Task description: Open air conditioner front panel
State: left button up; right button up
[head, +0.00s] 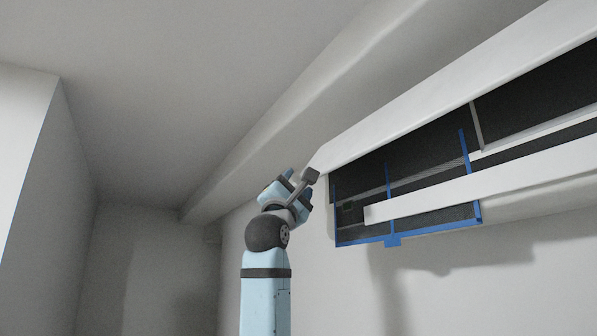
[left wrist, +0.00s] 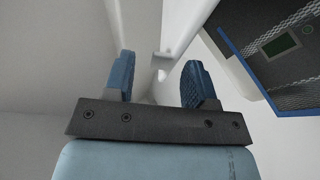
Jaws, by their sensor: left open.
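The air conditioner (head: 440,205) is mounted high on the wall at the right of the head view. Its white front panel (head: 440,107) is swung up, and the dark interior with blue-framed filters (head: 365,180) shows below it. My left gripper (head: 298,183) is beside the left end of the raised panel; whether it touches cannot be told. In the left wrist view the left gripper (left wrist: 157,82) is open with nothing between its fingers, and a white edge lies beyond them. The dark interior (left wrist: 275,50) with a small green display shows at the upper right. My right gripper is not in view.
A white beam (head: 290,105) runs along the ceiling edge above the unit. A white wall block (head: 25,130) stands at the far left. The space between it and my left arm is free.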

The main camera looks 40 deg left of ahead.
pick_arm(q)
jog(key=shift+p+x, duration=0.3)
jog(key=shift+x, duration=0.65)
jog(key=shift+w+a+r, duration=0.1)
jog(key=shift+w+r, duration=0.05)
jog(key=shift+w, duration=0.05)
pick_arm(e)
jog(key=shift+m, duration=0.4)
pick_arm(q)
jog(key=c, duration=0.9)
jog(key=shift+s+a+r, duration=0.1)
jog(key=shift+s+r, duration=0.2)
jog(key=shift+s, duration=0.05)
grip_shut()
jog(key=shift+m+g+h, duration=0.3)
jog(key=shift+m+h, duration=0.5)
jog(key=shift+h, duration=0.1)
jog(key=s+r, duration=0.3)
jog(key=r, duration=0.1)
jog(key=shift+a, duration=0.4)
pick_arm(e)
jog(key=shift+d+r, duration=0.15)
